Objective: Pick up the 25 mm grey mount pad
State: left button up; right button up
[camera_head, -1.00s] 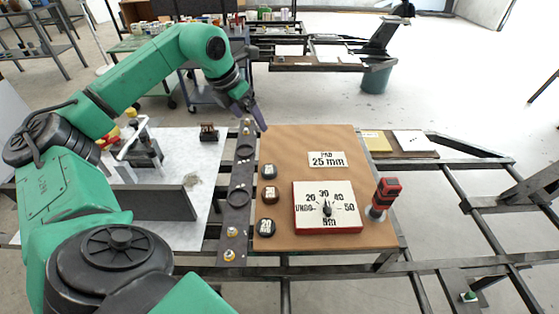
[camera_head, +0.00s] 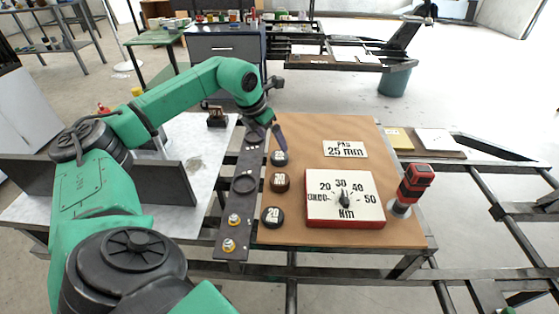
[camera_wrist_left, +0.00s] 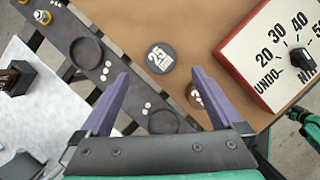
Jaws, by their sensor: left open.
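The 25 mm grey mount pad (camera_head: 279,157) is a dark round disc at the far end of a row of pads on the brown board. In the left wrist view the pad (camera_wrist_left: 160,58) shows its white "25 mm" marking, lying flat just beyond the fingertips and roughly centred between them. My left gripper (camera_head: 278,135) is above the board's far left part, close to the pad; in the left wrist view its two purple fingers (camera_wrist_left: 161,77) are spread with nothing between them.
A brown-marked pad (camera_head: 280,182) and a "20" pad (camera_head: 272,217) lie nearer. The dark bar (camera_head: 244,165) with round recesses and bolts runs left of them. A dial box (camera_head: 345,200), a "PAD 25 mm" card (camera_head: 345,149) and a red-black tool (camera_head: 414,183) stand to the right.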

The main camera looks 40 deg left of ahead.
aim_at(279, 156)
pick_arm(q)
jog(key=x, duration=0.8)
jog(key=shift+f, duration=0.25)
jog(key=shift+s+r, duration=0.1)
jog(key=c, duration=1.4)
notch_tip(279, 156, up, 20)
jog(key=p, duration=0.3)
jog(key=shift+c, duration=0.2)
pick_arm(e)
jog(key=s+d, duration=0.1)
jog(key=s, duration=0.5)
jog(key=shift+s+d, duration=0.15)
jog(key=shift+s, duration=0.1)
